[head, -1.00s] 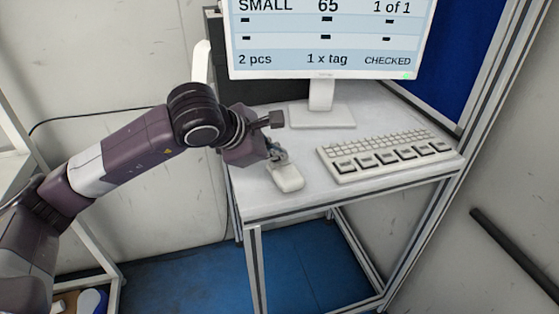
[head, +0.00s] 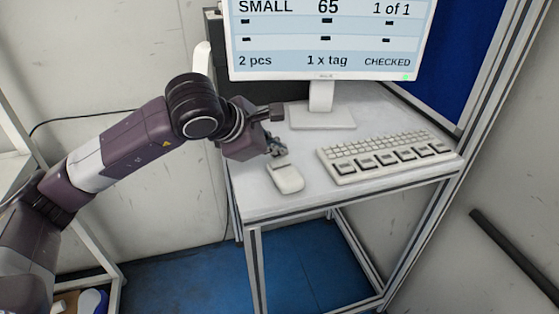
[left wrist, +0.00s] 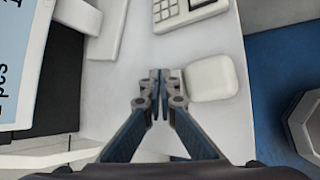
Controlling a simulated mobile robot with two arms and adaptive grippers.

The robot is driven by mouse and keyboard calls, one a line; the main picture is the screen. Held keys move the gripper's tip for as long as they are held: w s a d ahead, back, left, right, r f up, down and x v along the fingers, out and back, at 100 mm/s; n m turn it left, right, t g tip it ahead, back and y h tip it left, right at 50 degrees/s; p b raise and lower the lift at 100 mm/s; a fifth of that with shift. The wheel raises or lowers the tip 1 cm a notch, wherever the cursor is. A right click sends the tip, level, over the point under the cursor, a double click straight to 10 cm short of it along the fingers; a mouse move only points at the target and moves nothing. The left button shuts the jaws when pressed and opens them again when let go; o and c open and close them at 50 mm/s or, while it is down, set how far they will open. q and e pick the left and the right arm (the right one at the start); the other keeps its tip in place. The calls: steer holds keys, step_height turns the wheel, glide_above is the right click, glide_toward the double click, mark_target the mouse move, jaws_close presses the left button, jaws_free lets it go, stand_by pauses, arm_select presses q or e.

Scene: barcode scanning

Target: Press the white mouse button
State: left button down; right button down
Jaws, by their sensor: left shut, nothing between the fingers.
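The white mouse (head: 286,178) lies on the small white table, left of the keyboard in the head view. In the left wrist view the mouse (left wrist: 211,78) is just right of the fingertips. My left gripper (head: 279,152) is shut and empty, at the far end of the mouse in the head view. In the left wrist view its closed fingertips (left wrist: 159,75) point along the table beside the mouse, with a small gap visible between them and it. My right gripper is in neither view.
A white keyboard (head: 385,156) lies right of the mouse. A monitor (head: 322,40) on a stand (head: 322,117) is behind. The table (head: 285,209) has bare surface around the mouse, and its front edge is close to it. A metal frame borders the right.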

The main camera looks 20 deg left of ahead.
mark_target(278, 164)
arm_select(q)
steer(key=shift+r+p, duration=1.15)
steer(key=shift+r, duration=1.35)
steer(key=shift+f, duration=0.1)
